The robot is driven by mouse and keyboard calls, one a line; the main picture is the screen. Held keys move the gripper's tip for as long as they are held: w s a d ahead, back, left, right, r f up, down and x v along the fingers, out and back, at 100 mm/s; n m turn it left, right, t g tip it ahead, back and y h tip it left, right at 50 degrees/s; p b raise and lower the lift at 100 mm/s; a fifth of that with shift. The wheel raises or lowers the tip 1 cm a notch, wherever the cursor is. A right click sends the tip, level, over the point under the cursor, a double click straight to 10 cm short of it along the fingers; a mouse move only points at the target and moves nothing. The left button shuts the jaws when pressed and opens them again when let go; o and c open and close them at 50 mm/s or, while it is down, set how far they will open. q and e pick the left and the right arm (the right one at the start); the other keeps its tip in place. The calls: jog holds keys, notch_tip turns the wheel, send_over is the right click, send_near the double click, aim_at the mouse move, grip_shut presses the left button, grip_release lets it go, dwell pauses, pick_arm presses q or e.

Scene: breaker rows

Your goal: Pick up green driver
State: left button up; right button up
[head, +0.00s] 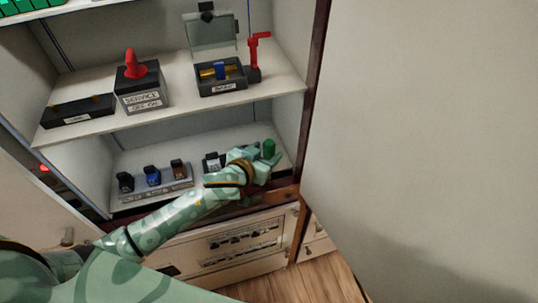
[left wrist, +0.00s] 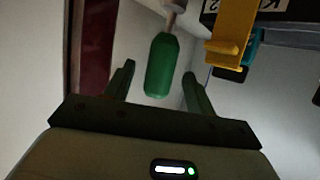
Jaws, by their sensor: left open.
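The green driver (head: 268,148) is at the right end of the lower shelf, just beyond my left gripper. In the left wrist view the driver's green handle (left wrist: 161,66) hangs between and slightly beyond the two fingers, with a pale shaft running up out of the frame. My left gripper (left wrist: 158,82) is open, and I see no finger contact with the handle. In the head view my left gripper (head: 262,160) partly hides the shelf around the driver. My right gripper is not in view.
The lower shelf (head: 125,163) also holds a row with black, blue and brown parts. A yellow part (left wrist: 232,35) is close right of the driver. The upper shelf carries a box with a red knob (head: 135,64). A dark cabinet post (head: 318,45) bounds the right side.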

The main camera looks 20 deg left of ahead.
pick_arm(q)
jog(key=x, duration=0.2)
jog(key=shift+w+d+f, duration=0.15)
jog(key=shift+w, duration=0.2)
jog(key=shift+s, duration=0.1)
jog(key=shift+c, duration=0.3)
jog(key=c, duration=1)
